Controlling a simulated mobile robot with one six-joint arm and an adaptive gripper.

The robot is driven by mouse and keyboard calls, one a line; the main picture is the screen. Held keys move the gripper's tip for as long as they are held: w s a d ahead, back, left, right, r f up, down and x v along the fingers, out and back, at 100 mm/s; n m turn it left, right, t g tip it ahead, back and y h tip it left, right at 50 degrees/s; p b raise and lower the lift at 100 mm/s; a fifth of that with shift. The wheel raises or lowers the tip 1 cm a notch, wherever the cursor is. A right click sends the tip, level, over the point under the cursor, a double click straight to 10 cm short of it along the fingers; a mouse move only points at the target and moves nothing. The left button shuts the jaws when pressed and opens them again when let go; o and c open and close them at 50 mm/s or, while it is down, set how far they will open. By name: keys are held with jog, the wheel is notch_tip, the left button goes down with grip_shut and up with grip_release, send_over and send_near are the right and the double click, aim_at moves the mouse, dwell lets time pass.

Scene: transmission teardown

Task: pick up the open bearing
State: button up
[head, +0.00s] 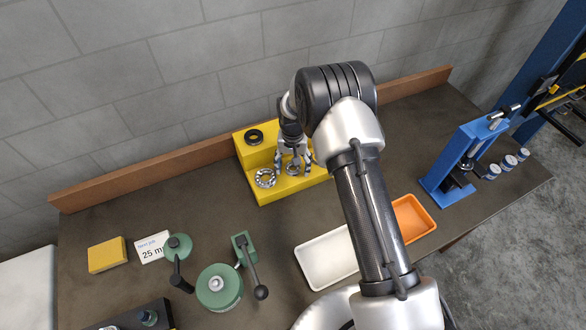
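A yellow stepped stand (292,190) at the back of the bench holds ring-shaped bearings. A silver bearing (265,178) with its balls showing lies on the lower step at the left. Another bearing (293,169) on the lower step is partly hidden by my gripper, so its type is hard to tell. A black-faced bearing (254,136) lies on the upper step. My gripper (293,165) points down over the stand with its fingers spread on either side of the middle bearing. Contact with it cannot be made out.
A white tray (318,262) and an orange tray (418,218) lie to the front, partly behind my arm. A blue press (450,178) stands at the right. Green tools (219,288), a card (152,248) and a yellow block (107,255) are at the left. A wooden ledge (130,183) runs behind.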

jog(key=c, duration=1.1)
jog(key=shift+r, duration=0.15)
